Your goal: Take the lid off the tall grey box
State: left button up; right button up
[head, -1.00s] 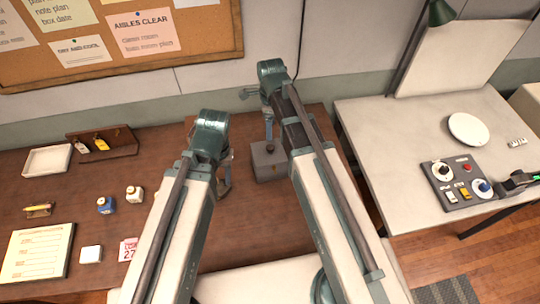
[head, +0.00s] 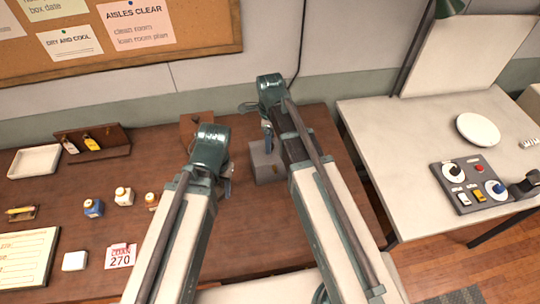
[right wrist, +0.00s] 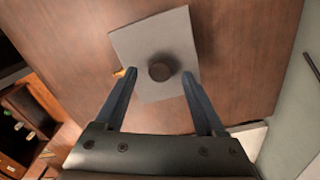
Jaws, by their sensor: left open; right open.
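The tall grey box (head: 265,168) stands on the brown table, partly hidden behind my right arm in the head view. In the right wrist view its square grey lid (right wrist: 140,45) with a round dark knob (right wrist: 161,71) is seen from above. My right gripper (right wrist: 160,75) is open, with the knob showing between its fingertips; whether the fingers are level with it or above it I cannot tell. In the head view my right gripper (head: 268,137) is over the box. My left gripper (head: 226,187) is open and empty, left of the box and apart from it.
Small bottles (head: 93,207), a numbered card (head: 120,256) and a white tray (head: 38,161) lie on the left of the table. A brown wooden item (head: 193,124) stands behind my left wrist. A white table with a control panel (head: 470,185) is at right.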

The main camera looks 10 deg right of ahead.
notch_tip(320, 180, down, 2)
jog(key=shift+b, duration=0.45)
pick_arm(q)
jog(key=shift+f, duration=0.9)
pick_arm(e)
jog(key=shift+r, duration=0.15)
jog(key=shift+c, duration=0.3)
grip_shut()
pick_arm(q)
jog(key=shift+r, duration=0.15)
pick_arm(e)
jog(key=shift+d+r, duration=0.1)
jog(key=shift+r, duration=0.05)
